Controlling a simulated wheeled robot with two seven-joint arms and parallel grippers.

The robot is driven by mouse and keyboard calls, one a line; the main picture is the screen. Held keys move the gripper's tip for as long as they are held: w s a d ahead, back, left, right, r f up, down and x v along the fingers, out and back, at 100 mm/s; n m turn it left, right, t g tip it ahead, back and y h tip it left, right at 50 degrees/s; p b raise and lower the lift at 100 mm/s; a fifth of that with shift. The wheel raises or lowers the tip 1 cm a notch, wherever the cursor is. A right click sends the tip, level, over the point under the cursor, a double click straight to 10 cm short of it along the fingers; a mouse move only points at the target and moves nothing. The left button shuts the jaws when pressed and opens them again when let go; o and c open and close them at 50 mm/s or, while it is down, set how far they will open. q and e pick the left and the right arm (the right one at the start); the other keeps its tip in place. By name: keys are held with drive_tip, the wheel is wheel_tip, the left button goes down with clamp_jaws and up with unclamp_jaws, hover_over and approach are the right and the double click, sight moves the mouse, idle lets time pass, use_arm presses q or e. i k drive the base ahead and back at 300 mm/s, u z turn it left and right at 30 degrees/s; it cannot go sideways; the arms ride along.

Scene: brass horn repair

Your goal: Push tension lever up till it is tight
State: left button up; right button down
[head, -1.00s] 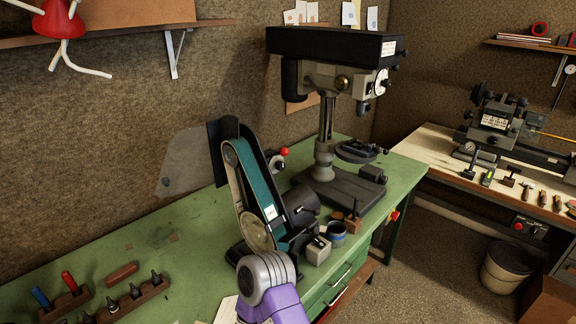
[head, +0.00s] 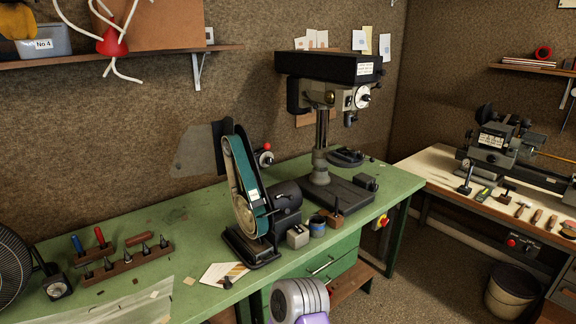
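The belt sander (head: 243,190) stands on the green workbench with its teal belt upright and slightly tilted. A lever with a red ball knob (head: 267,147) shows behind the belt's upper right side, above a round dark part. The lever's lower end is partly hidden, and I cannot tell how tight the belt is. Neither gripper shows. Only a grey and purple link of my own arm is at the bottom edge, in front of the bench.
A drill press (head: 320,130) stands right of the sander. A grey block (head: 298,236) and a blue-banded tin (head: 318,226) sit beside the sander's base. A tool rack (head: 125,260) and a fan (head: 12,268) are at left.

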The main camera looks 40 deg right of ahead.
sight(266, 146)
drive_tip(key=z, duration=1.2)
